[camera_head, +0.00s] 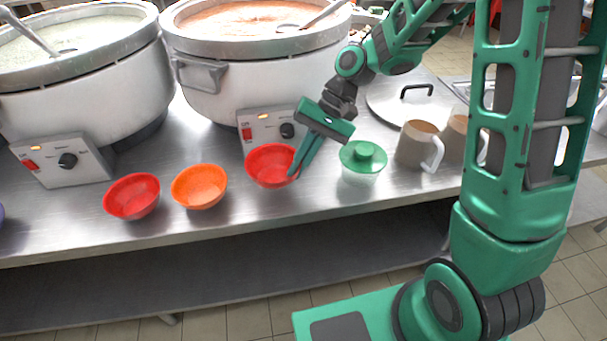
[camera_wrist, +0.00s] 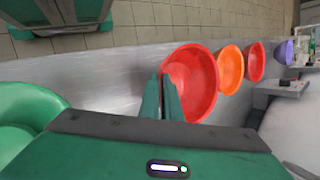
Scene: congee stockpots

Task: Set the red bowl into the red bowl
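Two red bowls are on the steel counter. The left red bowl (camera_head: 132,197) stands empty at the left of the row; it also shows in the wrist view (camera_wrist: 256,62). The right red bowl (camera_head: 268,164) is at my gripper (camera_head: 296,174) and looks large in the wrist view (camera_wrist: 198,82). My gripper's fingers (camera_wrist: 162,78) point down and are close together at this bowl's near-side rim, one inside and one outside. They appear shut on the rim. I cannot tell whether the bowl is clear of the counter.
An orange bowl (camera_head: 199,186) stands between the red bowls. Two big stockpots (camera_head: 80,80) with control boxes (camera_head: 62,160) line the back. The counter's front strip is bare.

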